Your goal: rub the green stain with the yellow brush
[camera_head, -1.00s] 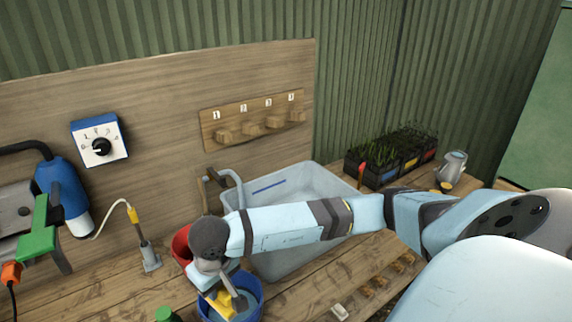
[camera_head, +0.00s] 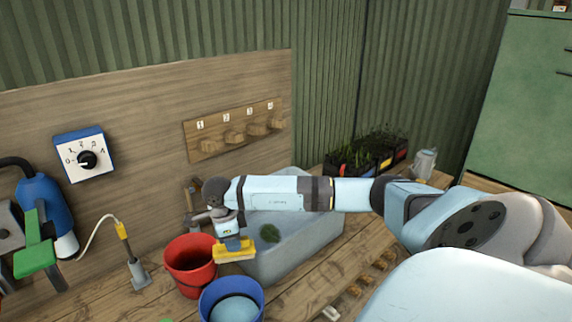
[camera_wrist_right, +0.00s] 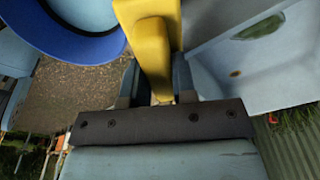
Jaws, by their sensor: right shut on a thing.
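The green stain (camera_head: 270,233) is a dark green patch on the inside of the grey sink basin (camera_head: 318,238); it also shows in the right wrist view (camera_wrist_right: 258,27). The yellow brush (camera_head: 234,254) is in my right gripper (camera_head: 236,243), which is shut on it. In the right wrist view the yellow brush (camera_wrist_right: 150,45) stands between the two fingers. The brush is above and between the red bucket and the basin's near left edge, to the left of the stain and apart from it. My left gripper is not in view.
A red bucket (camera_head: 190,265) and a blue bucket (camera_head: 231,299) with pale liquid stand on the wooden bench left of the basin. A tap (camera_head: 205,215) is behind my right wrist. Plant trays (camera_head: 365,155) stand beyond the basin.

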